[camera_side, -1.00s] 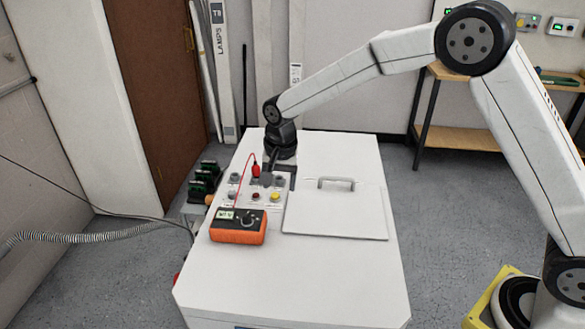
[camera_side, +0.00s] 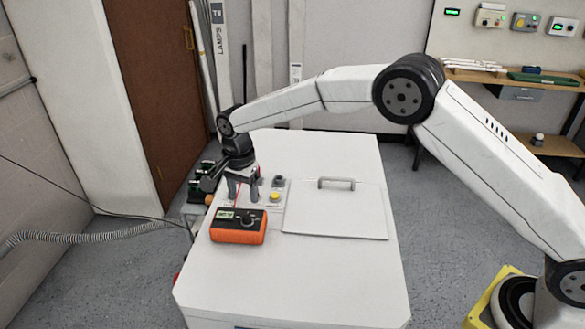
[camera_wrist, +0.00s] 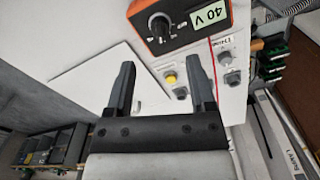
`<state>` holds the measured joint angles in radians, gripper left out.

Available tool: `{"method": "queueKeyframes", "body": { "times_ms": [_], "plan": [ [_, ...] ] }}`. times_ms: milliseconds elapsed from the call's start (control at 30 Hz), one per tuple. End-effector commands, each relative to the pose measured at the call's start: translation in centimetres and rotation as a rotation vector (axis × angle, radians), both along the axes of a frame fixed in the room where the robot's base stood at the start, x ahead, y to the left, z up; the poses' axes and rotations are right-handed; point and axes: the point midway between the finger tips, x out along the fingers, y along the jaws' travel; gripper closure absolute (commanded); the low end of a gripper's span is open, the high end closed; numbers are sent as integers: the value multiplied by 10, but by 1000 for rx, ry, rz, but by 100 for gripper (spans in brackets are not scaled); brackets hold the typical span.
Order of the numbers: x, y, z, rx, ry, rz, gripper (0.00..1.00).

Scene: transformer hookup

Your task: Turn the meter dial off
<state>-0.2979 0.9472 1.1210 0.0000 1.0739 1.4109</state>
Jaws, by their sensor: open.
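The orange meter (camera_side: 238,231) sits on the white cabinet top, with its dark face and small green display upward. In the wrist view the meter (camera_wrist: 143,24) shows at the top, with a display reading 40 V and a round black dial (camera_wrist: 160,26) with a light pointer mark. My gripper (camera_side: 243,200) is above the terminal panel, just behind the meter in the side view. In the wrist view my gripper (camera_wrist: 160,80) is open with nothing between its two fingers, and the dial lies beyond the fingertips.
The terminal panel (camera_wrist: 231,55) has a yellow knob (camera_side: 275,197) and grey terminals. A red lead runs by the meter. A flat lid with a handle (camera_side: 337,183) lies to the right. The cabinet top (camera_side: 300,275) is clear in front.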

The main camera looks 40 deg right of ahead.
Motion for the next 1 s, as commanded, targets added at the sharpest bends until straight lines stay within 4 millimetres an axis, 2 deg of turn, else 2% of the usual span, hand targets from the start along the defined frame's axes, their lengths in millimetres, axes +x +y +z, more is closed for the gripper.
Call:
{"method": "queueKeyframes", "body": {
  "times_ms": [600, 1000],
  "plan": [
    [0, 0, -65, 0, 0, 1, 30],
    [0, 0, -72, 0, -1, 1, 30]
  ]
}}
